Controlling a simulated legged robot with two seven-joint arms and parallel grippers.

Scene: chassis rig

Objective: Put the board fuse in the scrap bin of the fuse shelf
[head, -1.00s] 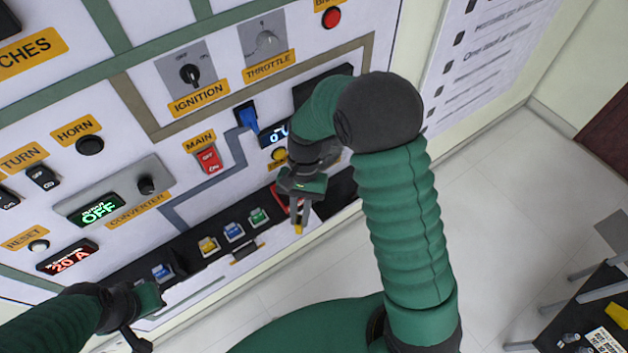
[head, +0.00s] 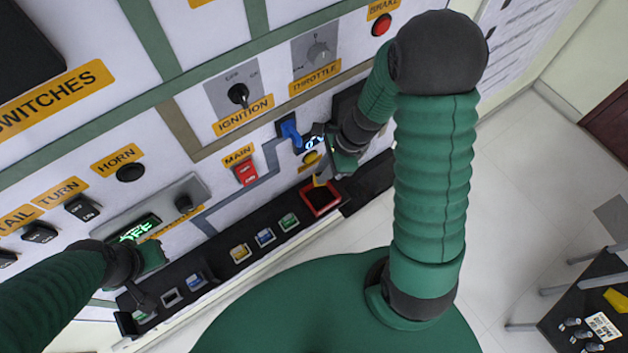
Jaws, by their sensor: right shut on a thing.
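My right gripper (head: 323,177) is shut on the yellow board fuse (head: 317,182), which shows as a small yellow piece at the fingertips. They are over the red-rimmed scrap bin (head: 335,204) at the right part of the black fuse shelf (head: 215,262). Whether the fuse is above the rim or dips inside it, I cannot tell. My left gripper (head: 143,298) is low at the left end of the shelf; its fingers are dark and small, so its opening is unclear.
Yellow (head: 240,254), blue (head: 265,237) and green (head: 289,222) fuse slots line the shelf left of the bin. A blue lever (head: 291,132) and the red main switch (head: 245,172) are on the panel above. A dark table (head: 590,315) stands at lower right.

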